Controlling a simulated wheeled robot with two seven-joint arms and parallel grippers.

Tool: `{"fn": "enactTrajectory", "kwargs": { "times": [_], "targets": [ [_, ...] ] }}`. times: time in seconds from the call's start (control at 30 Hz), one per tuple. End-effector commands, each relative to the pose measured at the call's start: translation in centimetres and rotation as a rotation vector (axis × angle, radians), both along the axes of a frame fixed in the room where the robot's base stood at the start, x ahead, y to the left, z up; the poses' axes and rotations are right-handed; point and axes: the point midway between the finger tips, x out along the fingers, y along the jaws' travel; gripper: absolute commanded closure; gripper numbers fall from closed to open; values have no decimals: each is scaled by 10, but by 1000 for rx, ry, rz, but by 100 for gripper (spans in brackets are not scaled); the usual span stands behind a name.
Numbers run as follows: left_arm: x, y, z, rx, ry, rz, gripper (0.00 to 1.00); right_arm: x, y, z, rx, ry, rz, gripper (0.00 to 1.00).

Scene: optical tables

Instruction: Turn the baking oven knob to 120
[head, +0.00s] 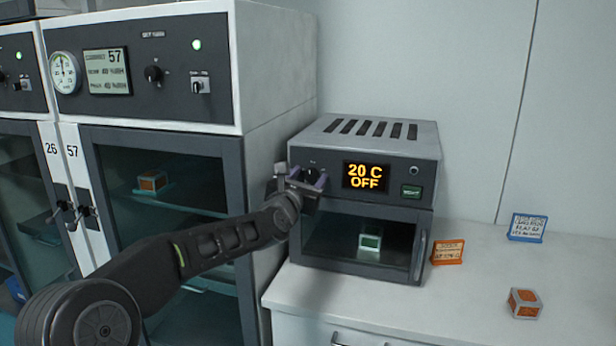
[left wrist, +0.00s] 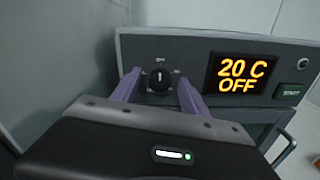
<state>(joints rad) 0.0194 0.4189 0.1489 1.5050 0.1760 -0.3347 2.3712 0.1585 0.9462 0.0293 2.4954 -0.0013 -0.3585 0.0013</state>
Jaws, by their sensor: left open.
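The baking oven (head: 365,140) stands on the white counter, with slots in its top. Its display (head: 366,176) reads 20 C OFF. The round black knob (left wrist: 160,80) is left of the display, its white mark pointing up toward OFF. My left gripper (head: 308,180) is at the knob; in the left wrist view its two purple fingers (left wrist: 157,92) stand open on either side of the knob, with gaps visible. The knob (head: 311,174) is partly covered by the gripper in the head view. My right gripper is not in view.
A green START button (head: 411,191) is below right of the display. Behind the oven door's glass sits a green-and-white block (head: 371,239). An orange-and-white block (head: 524,303) and small signs stand on the counter at right. Tall cabinets (head: 170,170) stand close on the left.

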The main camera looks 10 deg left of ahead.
Motion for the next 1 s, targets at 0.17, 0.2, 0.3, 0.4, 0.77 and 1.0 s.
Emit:
{"fn": "enactTrajectory", "kwargs": {
  "times": [0.17,0.2,0.3,0.4,0.77,1.0],
  "targets": [
    [0,0,0,0,0,0,58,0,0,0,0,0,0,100],
    [0,0,0,0,0,0,61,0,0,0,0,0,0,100],
    [0,0,0,0,0,0,69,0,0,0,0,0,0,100],
    [0,0,0,0,0,0,77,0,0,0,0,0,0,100],
    [0,0,0,0,0,0,100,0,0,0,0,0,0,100],
    [0,0,0,7,0,0,100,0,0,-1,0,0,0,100]
  ]
}}
